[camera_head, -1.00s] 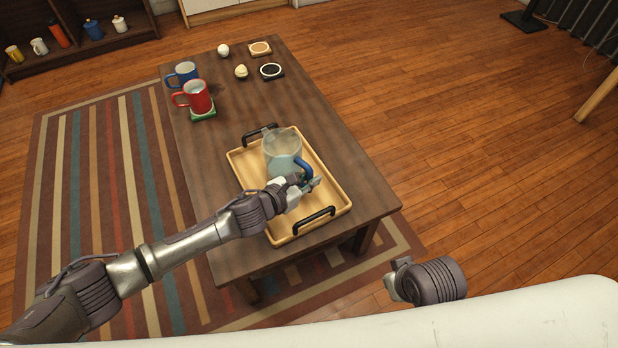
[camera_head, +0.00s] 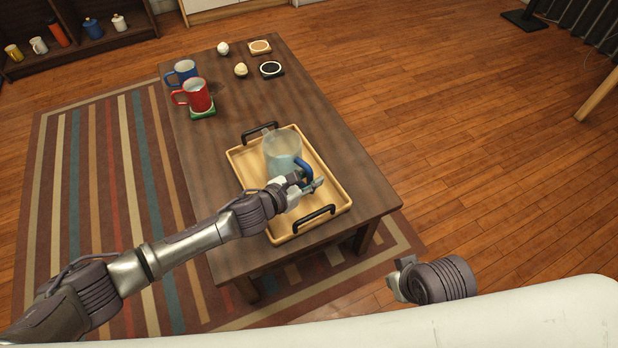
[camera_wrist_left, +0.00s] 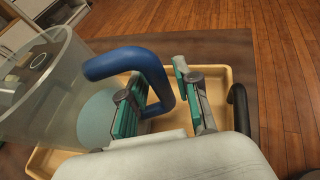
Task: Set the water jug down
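The clear water jug (camera_head: 283,148), with a pale blue lower part and a blue handle (camera_head: 304,167), stands upright in the wooden tray (camera_head: 333,184) on the table. In the left wrist view the jug (camera_wrist_left: 40,100) is at the left, and its handle (camera_wrist_left: 125,58) loops toward the gripper. My left gripper (camera_head: 308,185) is open around the handle. One finger is inside the loop and the other is outside, with a gap to the handle; it also shows in the wrist view (camera_wrist_left: 163,85). My right gripper (camera_head: 402,277) is low at the right, away from the table, its fingers barely showing.
The tray has black handles. A red mug (camera_head: 196,96) on a green coaster and a blue mug (camera_head: 184,72) stand farther back on the table (camera_head: 235,125). Two small pale round things and two coasters lie at the far end. The table's right side is clear.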

